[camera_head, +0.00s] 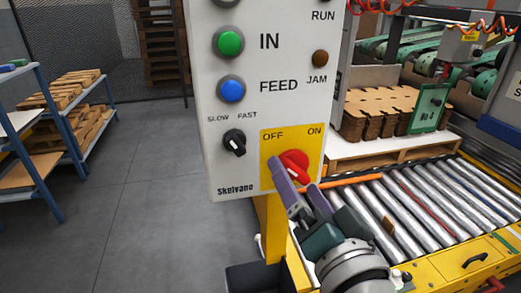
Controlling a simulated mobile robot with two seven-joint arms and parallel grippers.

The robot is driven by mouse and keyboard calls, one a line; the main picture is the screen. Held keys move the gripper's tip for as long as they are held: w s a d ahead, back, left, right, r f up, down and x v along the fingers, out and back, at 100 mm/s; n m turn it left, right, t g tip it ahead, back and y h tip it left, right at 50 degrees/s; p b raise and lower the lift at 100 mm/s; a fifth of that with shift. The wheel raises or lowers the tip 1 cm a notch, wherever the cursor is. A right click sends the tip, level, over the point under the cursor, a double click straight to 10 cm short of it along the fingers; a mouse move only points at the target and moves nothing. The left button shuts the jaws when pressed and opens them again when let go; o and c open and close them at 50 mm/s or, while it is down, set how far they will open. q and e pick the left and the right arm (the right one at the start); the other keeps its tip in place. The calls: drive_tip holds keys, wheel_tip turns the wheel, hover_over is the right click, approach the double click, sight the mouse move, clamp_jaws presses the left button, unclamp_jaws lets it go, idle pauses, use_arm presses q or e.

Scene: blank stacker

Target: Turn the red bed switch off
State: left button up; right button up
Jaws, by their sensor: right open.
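The red switch (294,162) sits on a yellow plate (315,142) at the lower right of a light grey control panel (220,180). The plate is marked OFF at upper left and ON at upper right. A small white mark shows on the knob, but I cannot tell clearly which label it points to. My right gripper (294,176) reaches up from below with its purple fingers apart. One finger is left of the knob and the other at its lower right. Whether either finger touches the knob is unclear. My left gripper is not in view.
The panel also carries a black SLOW/FAST knob (234,142), a blue FEED button (232,90), a green IN button (229,43) and a brown JAM lamp (320,58). A roller conveyor (440,195) lies at right. Blue shelves (75,150) stand at left beyond open floor.

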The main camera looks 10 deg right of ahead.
drive_tip(key=s+p, duration=0.1)
drive_tip(key=s, duration=0.9)
drive_tip(key=shift+d, duration=0.15)
wheel_tip(320, 180, up, 6)
drive_tip(key=s+a+n+g+y+p, duration=0.2)
drive_tip(key=n+g+y+p, duration=0.1)
drive_tip(key=n+g+p, duration=0.45)
drive_tip(key=s+d+r+n+g+h+p, duration=0.3)
drive_tip(key=s+d+r+g+p, duration=0.4)
drive_tip(key=s+r+p, duration=0.45)
wheel_tip(320, 180, up, 33)
drive_tip(key=s+p, duration=0.1)
drive_tip(key=p, duration=3.2)
drive_tip(key=shift+r+p, duration=0.2)
drive_tip(key=shift+p, duration=0.1)
